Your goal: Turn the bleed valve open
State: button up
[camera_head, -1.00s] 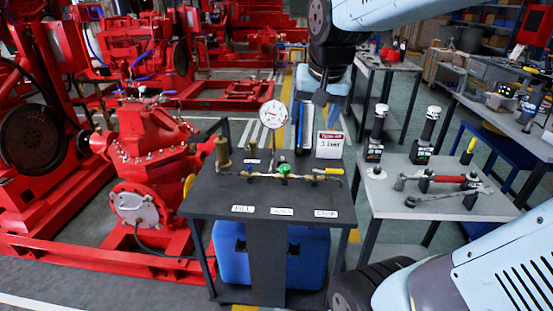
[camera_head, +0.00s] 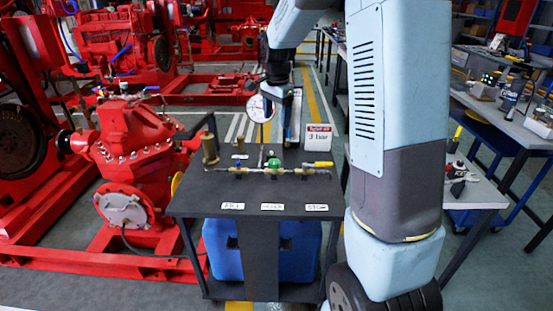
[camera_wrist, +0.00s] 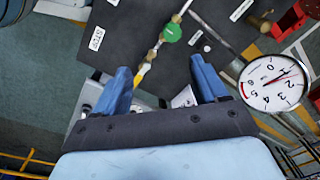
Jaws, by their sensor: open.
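A round green knob (camera_head: 273,163) sits on the brass pipework along the dark table (camera_head: 225,197), above the middle of three labels, whose words are hard to read. In the wrist view the green knob (camera_wrist: 171,32) lies beyond my fingertips, apart from them. A yellow lever (camera_head: 318,164) is on the right end of the pipe. In the wrist view the yellow lever (camera_wrist: 140,76) shows between my fingers. My gripper (camera_wrist: 160,64) has its two blue fingers spread, with nothing held. In the head view its fingertips are hard to make out behind the gauge.
A round gauge (camera_head: 260,108) stands behind the pipe and shows beside my right finger in the wrist view (camera_wrist: 275,83). A brass cylinder (camera_head: 209,147) stands at left. A red pump (camera_head: 130,150) is left of the table.

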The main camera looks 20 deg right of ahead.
aim_at(275, 161)
jog(key=w+f, duration=0.1)
jog(key=f, duration=0.5)
jog(key=w+f+m, duration=0.1)
jog(key=w+f, duration=0.1)
jog(key=f, duration=0.5)
jog(key=w+f+m, duration=0.1)
jog(key=w+f, duration=0.1)
jog(key=f, duration=0.5)
jog(key=shift+d+g, duration=0.4)
jog(key=shift+c, duration=0.3)
jog(key=shift+r, duration=0.1)
jog(key=c, duration=1)
